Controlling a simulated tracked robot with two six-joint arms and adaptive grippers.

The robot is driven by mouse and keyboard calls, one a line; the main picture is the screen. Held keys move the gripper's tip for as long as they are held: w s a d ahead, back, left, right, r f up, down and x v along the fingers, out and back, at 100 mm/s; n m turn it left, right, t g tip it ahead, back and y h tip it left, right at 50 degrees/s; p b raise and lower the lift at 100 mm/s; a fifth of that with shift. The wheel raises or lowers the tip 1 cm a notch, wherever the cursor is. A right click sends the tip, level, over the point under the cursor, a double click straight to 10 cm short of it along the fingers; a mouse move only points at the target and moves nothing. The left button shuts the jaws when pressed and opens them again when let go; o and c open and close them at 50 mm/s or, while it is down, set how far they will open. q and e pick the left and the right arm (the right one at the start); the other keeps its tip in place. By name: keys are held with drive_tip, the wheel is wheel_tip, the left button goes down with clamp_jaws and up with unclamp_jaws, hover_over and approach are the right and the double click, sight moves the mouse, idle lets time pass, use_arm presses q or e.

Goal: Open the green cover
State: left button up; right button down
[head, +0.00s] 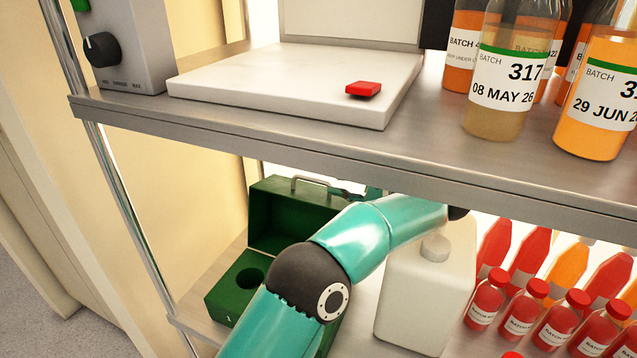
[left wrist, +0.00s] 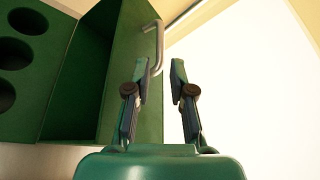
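The green case (head: 232,290) stands on the lower shelf, with round holes in its insert. Its green cover (head: 290,215) stands raised, hinged up at the back, with a metal handle (head: 310,185) on its upper edge. In the left wrist view, the cover (left wrist: 125,45) and the round holes (left wrist: 22,55) show at the left. My left gripper (left wrist: 159,70) is open, its fingers apart, with the handle (left wrist: 158,45) appearing between the fingertips; contact cannot be told. In the head view my left gripper (head: 352,191) is mostly hidden behind my arm. My right gripper is out of view.
A white jug (head: 420,290) stands right of my left arm, close to it. Several red-capped bottles (head: 520,315) stand further right. The upper shelf holds a white slab (head: 290,80) with a red block (head: 363,89), and juice bottles (head: 500,85); its edge overhangs the case.

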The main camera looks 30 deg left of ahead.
sight(319, 182)
use_arm(q)
drive_tip(key=x, duration=0.7)
drive_tip(key=shift+a, duration=0.1)
clamp_jaws()
